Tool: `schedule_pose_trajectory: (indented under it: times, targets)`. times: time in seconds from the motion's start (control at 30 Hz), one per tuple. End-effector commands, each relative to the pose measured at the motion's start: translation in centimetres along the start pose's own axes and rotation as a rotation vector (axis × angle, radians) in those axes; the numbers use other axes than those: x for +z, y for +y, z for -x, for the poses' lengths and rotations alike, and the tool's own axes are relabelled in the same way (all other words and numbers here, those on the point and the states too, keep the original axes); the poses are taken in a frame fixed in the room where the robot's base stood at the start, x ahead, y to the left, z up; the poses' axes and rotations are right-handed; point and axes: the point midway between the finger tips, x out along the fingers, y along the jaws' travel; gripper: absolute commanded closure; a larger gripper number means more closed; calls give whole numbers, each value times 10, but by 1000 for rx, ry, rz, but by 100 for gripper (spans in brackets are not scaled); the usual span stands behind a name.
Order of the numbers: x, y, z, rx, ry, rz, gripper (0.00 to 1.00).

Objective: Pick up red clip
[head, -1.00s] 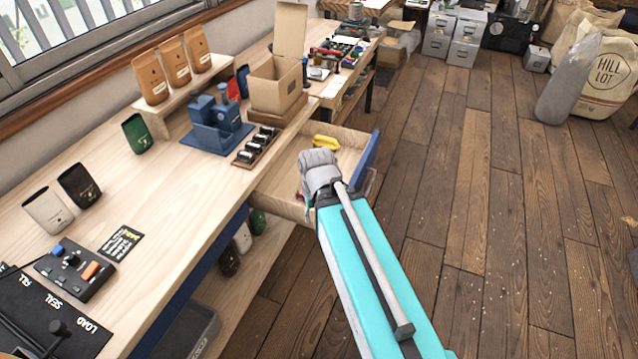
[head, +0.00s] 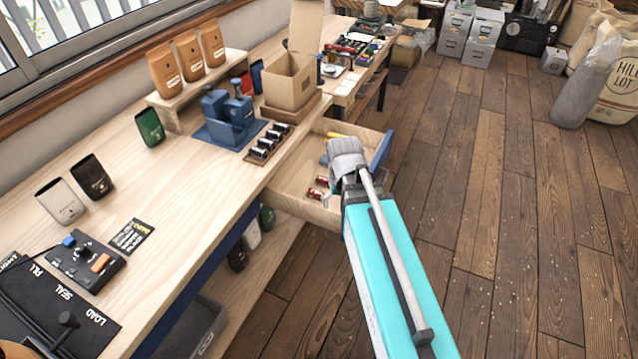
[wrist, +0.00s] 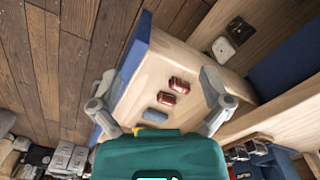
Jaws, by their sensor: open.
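Two red clips lie side by side in the open wooden drawer. The upper one (head: 322,181) and the lower one (head: 315,194) show left of my gripper (head: 347,158) in the head view. In the wrist view the two red clips (wrist: 180,85) (wrist: 166,99) lie on the drawer floor, within the span between my fingers. My gripper (wrist: 158,90) is open and empty, above the drawer (head: 292,180) and apart from the clips. A blue item (wrist: 158,115) lies beside them. A yellow item (head: 337,135) is farther back, partly hidden by my gripper.
The drawer's blue front (head: 382,152) stands out over the floor. The workbench (head: 190,195) holds a cardboard box (head: 288,85), a blue fixture (head: 228,120) and a rack of small dark cylinders (head: 270,141). The wooden floor (head: 500,220) to the right is clear.

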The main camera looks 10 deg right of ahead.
Motion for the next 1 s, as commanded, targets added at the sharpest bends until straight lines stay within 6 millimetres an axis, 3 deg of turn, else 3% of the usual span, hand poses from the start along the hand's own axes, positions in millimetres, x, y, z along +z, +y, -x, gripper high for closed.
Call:
schedule_pose_trajectory:
  times: [0.03,0.07,0.4,0.6,0.8,1.0]
  targets:
    - [-22,8,-4,1,0,-35,0]
    - [-31,8,-6,1,0,-54,0]
    - [-166,-2,-26,1,1,-334,0]
    - [-229,-6,-34,1,1,-482,0]
    - [-258,-8,-38,1,1,-558,0]
    - [-260,-9,-38,1,1,-570,0]
